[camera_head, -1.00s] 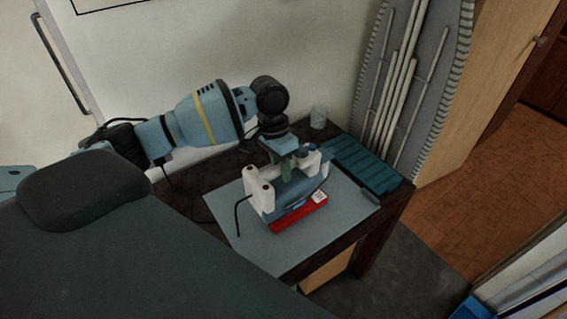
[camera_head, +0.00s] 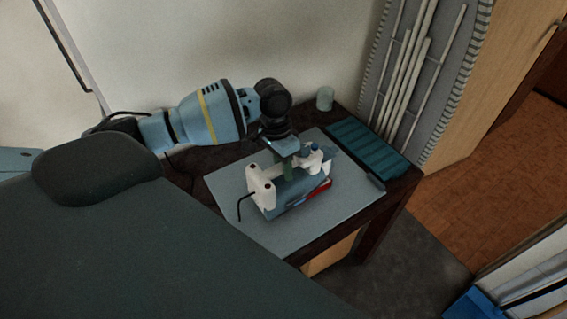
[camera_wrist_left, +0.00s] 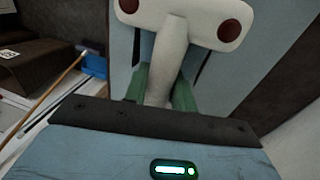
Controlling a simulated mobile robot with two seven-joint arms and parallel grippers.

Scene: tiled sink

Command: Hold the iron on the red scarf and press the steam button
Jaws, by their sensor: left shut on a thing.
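The blue and white iron (camera_head: 300,190) is over the grey mat on the small dark table. My left gripper (camera_head: 290,168) is above it, its green fingers shut on the iron's white handle. In the left wrist view, the white handle (camera_wrist_left: 172,50) stands between the green fingers of the gripper (camera_wrist_left: 160,90). The red scarf (camera_head: 320,190) shows only as a narrow strip at the iron's right front side; the rest is hidden. I cannot tell whether the iron's base touches it. I cannot make out the steam button. My right gripper is not in view.
The grey mat (camera_head: 232,184) has free room around the iron. A teal ribbed rack (camera_head: 368,146) lies at the table's right back, near a small pale cup (camera_head: 325,98).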

